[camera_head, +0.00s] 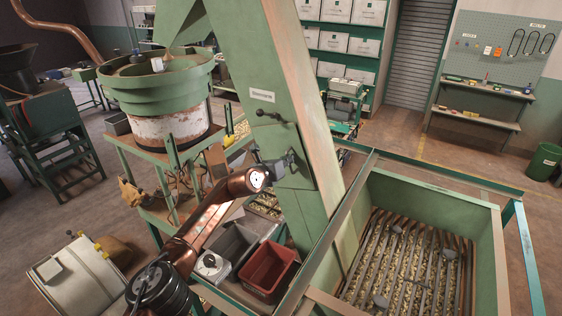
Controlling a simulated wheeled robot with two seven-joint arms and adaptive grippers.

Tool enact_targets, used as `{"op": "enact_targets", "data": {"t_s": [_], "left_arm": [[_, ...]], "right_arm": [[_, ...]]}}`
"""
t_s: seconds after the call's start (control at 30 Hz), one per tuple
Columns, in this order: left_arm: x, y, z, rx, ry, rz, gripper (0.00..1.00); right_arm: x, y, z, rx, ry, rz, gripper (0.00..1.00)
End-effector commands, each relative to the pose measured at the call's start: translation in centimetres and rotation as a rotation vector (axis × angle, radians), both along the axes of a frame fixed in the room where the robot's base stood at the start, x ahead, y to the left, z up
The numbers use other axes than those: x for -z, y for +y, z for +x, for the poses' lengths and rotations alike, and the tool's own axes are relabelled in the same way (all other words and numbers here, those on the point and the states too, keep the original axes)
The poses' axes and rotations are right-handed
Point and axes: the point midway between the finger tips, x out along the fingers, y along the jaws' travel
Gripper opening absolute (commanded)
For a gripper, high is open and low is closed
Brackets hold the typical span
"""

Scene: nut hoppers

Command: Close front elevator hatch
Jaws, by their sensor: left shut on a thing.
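The green elevator (262,62) leans across the middle of the head view as a tall column with a small label on its face. Its front hatch (298,178) is a green panel low on that face. Its handle (291,157) is small and dark. A dark lever (275,116) sits above the hatch. My left gripper (279,168) reaches up from the lower left on my copper-coloured arm and is shut on the hatch handle. The fingertips are small and partly hidden at the handle. I cannot tell how far the hatch stands open. My right gripper is not in view.
A green-framed hopper (482,196) with a bar grate over nuts stands right of the elevator. A round green bowl machine (160,88) stands to the left. Open floor lies beyond the hopper.

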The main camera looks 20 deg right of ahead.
Motion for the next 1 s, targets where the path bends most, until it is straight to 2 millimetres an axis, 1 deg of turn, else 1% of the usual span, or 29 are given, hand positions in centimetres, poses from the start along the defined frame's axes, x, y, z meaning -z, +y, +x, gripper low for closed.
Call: {"op": "enact_targets", "data": {"t_s": [0.03, 0.1, 0.3, 0.8, 0.83, 0.9, 0.93, 1.0], "left_arm": [[-0.1, -0.7, -0.2, -0.001, 0.002, 0.004, 0.00], [-0.1, -1.2, -0.3, -0.008, 0.005, 0.007, 0.00], [0.0, -2.0, -0.2, -0.021, 0.011, 0.012, 0.00], [-0.1, -2.4, -0.2, -0.024, 0.011, 0.013, 0.00], [-0.1, -2.4, -0.2, -0.024, 0.011, 0.013, 0.06], [-0.1, -2.4, -0.2, -0.024, 0.011, 0.013, 0.11], [-0.1, -2.3, -0.2, -0.024, 0.011, 0.013, 0.13], [-0.1, -2.3, -0.2, -0.025, 0.011, 0.013, 0.14]], "right_arm": [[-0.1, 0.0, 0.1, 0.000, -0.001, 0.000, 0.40], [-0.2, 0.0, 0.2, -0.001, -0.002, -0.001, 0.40], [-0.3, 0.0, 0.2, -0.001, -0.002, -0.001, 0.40], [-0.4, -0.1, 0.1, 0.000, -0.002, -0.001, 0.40], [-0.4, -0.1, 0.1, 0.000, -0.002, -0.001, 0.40], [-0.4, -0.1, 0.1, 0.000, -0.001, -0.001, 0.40], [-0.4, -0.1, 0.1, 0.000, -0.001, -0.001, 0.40], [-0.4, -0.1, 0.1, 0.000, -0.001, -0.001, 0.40]]}}
